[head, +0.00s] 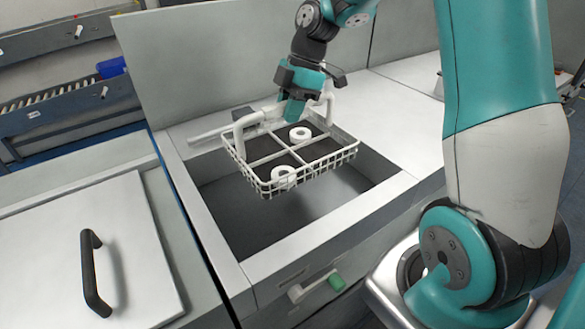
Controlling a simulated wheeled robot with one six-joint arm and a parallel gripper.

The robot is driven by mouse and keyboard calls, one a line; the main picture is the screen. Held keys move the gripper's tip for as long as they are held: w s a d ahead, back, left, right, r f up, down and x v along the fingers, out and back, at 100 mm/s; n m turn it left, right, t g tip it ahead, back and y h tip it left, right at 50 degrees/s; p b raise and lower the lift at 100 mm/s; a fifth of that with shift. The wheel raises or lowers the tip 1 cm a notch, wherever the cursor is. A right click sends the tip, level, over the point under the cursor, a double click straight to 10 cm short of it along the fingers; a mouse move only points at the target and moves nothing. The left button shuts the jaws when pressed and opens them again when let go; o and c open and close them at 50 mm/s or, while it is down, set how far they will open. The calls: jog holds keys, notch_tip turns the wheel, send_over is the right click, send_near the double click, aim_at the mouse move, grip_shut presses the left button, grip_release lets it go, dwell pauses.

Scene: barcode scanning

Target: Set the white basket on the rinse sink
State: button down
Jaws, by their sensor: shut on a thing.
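The white basket (316,180) is a wire frame with dividers and a raised white handle. White ring-shaped parts (300,134) lie in its compartments. My gripper (293,108) is shut on the basket's handle at the back. The basket hangs over the rinse sink (232,208), a dark rectangular basin in a white counter. The basket looks roughly level, and some of the basin floor shows below and in front of it. I cannot tell whether the basket touches the sink's rear rim. The fingertips on the handle are partly hidden.
A lid with a black handle (91,272) covers the counter at the left. A white tap-like bar (208,134) lies at the sink's back left. A tall grey panel stands behind. Bare counter lies to the right.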

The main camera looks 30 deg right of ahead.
aim_at(294, 151)
notch_tip(294, 151, down, 14)
jog(key=shift+r, duration=0.1)
dwell(0.4)
jog(key=shift+f, duration=0.2)
jog(key=c, duration=1)
grip_release()
jog(key=shift+c, duration=0.2)
jog(key=shift+r, duration=0.1)
